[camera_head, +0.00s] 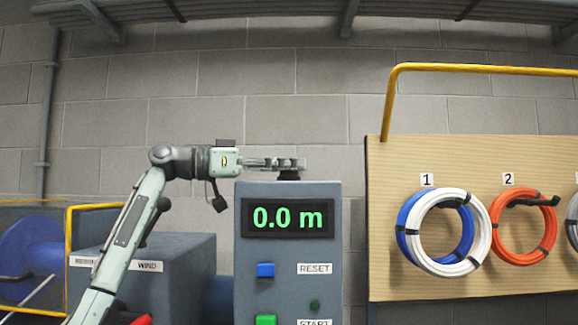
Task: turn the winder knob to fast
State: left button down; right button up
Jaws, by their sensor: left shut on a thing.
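A grey console (245,270) stands in the middle, with a green display (288,218) reading 0.0 m. A small black knob (289,176) sits on its top edge; no slow or fast marking shows, so its setting cannot be read. My left gripper (299,164) reaches in level from the left above the console, its fingers closed at this black knob. The fingers hide the knob's upper part. My right gripper is not in view.
A blue button (265,270) beside RESET and a green button (266,320) beside START are on the console front. A grey box labelled WIND (180,260) stands left, with a blue reel (25,255) behind a yellow frame. Hose coils hang on a wooden board (470,280) at right.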

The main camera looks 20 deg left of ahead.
pick_arm(q)
jog(key=m+g+h, duration=0.1)
jog(key=m+g, duration=0.1)
jog(key=g, duration=0.2)
jog(key=shift+r+m+h, duration=0.1)
jog(key=shift+m+h, duration=0.3)
jog(key=shift+m+g+h, duration=0.4)
jog(key=shift+m+g, duration=0.7)
jog(key=shift+g, duration=0.6)
jog(key=shift+f+m+g, duration=0.2)
jog(key=shift+m+g, duration=0.1)
jog(key=shift+g, duration=0.3)
jog(key=c, duration=1.1)
grip_release()
jog(key=shift+r, duration=0.1)
jog(key=shift+t, duration=0.6)
